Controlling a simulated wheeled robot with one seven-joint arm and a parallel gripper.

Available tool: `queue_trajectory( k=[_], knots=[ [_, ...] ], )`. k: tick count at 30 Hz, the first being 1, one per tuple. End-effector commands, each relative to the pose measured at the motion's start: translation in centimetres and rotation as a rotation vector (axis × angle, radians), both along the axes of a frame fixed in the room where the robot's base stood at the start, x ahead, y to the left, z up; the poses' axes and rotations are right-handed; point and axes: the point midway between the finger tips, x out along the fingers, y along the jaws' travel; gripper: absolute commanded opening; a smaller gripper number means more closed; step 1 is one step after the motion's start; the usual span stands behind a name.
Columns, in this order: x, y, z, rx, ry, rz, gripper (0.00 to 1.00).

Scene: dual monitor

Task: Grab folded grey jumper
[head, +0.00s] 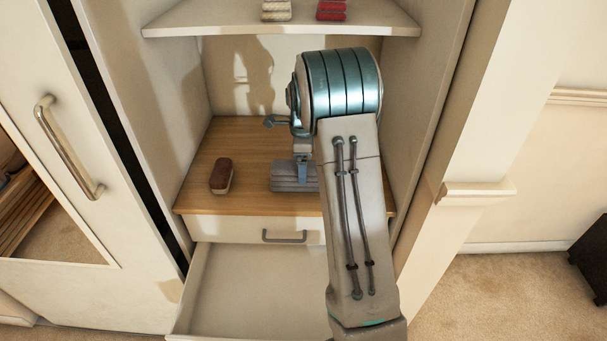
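The folded grey jumper (290,178) lies as a small grey stack on the wooden surface inside the wardrobe, in the middle of the head view. My gripper (302,168) points down at the jumper's right part, at or just above it. My arm hides the jumper's right side and part of the gripper. I cannot tell whether the fingers touch the jumper or how far apart they are.
A brown brush-like object (221,175) lies left of the jumper. Below are a closed drawer (240,229) and an open, empty drawer (250,285). A shelf (210,20) with folded items hangs above. Wardrobe side walls stand left and right.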

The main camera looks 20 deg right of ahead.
Motion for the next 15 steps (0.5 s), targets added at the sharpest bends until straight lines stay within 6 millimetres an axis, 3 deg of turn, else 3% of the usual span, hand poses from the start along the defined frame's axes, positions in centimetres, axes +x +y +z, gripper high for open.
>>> queue_trajectory(
  k=[9,15],
  knots=[
    [-0.6,0.1,-4.3,0.001,0.005,0.0,0.89],
    [-0.5,0.1,-5.1,0.0,0.001,0.0,0.89]
  ],
)
